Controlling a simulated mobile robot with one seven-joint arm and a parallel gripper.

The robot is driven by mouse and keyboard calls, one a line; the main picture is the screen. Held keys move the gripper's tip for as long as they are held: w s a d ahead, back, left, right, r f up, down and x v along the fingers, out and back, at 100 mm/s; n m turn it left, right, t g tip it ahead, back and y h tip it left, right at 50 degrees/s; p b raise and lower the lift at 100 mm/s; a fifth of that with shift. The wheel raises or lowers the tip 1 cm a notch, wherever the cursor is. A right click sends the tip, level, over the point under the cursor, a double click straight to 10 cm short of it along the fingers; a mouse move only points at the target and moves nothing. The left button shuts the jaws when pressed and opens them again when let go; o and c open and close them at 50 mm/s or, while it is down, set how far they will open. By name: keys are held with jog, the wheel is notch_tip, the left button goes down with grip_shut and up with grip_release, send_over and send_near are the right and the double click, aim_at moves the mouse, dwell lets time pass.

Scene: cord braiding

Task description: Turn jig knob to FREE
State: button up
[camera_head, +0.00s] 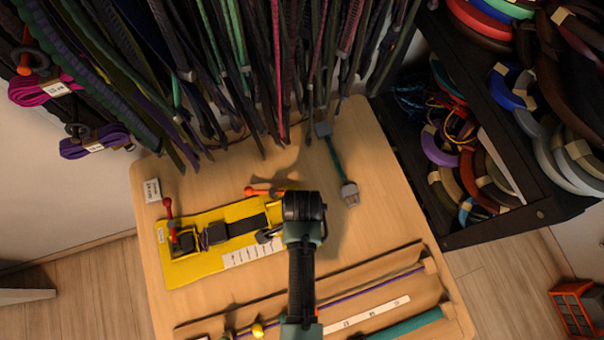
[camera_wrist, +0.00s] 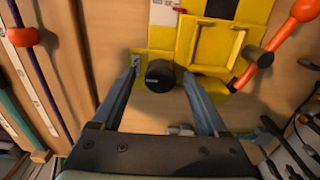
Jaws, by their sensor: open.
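The yellow jig (camera_head: 190,272) lies on the wooden table in the head view, and part of it shows in the wrist view (camera_wrist: 262,12). A round black knob (camera_wrist: 158,76) with a small pale mark stands on the jig's end in the wrist view. I cannot read its mark or its setting. My gripper (camera_wrist: 160,72) is open, with one finger on each side of the knob and a visible gap to the left finger. Contact on the right is unclear. In the head view my gripper (camera_head: 266,236) is over the jig's right end, and my arm hides the knob.
A red-knobbed lever (camera_head: 168,208) stands at the jig's left, and an orange handle (camera_head: 262,190) is behind it. Hanging cords (camera_head: 240,60) crowd the back. A cable with grey ends (camera_head: 337,165) lies to the right. Rods and a white strip (camera_head: 365,314) fill the front.

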jog(key=shift+c, duration=0.2)
grip_shut()
jog(key=shift+r+n+p, duration=0.1)
jog(key=shift+n+p, duration=0.25)
jog(key=shift+n, duration=0.05)
jog(key=n+p, duration=0.1)
jog(key=n, duration=0.1)
jog(key=shift+r+n+p, duration=0.1)
jog(key=shift+n+p, duration=0.3)
jog(key=n+p, duration=0.2)
jog(key=n, duration=0.3)
jog(key=n+p, duration=0.1)
jog(key=n, duration=0.4)
jog(key=shift+p, duration=0.3)
jog(key=n+p, duration=0.1)
jog(key=n, duration=0.3)
jog(key=shift+n, duration=0.3)
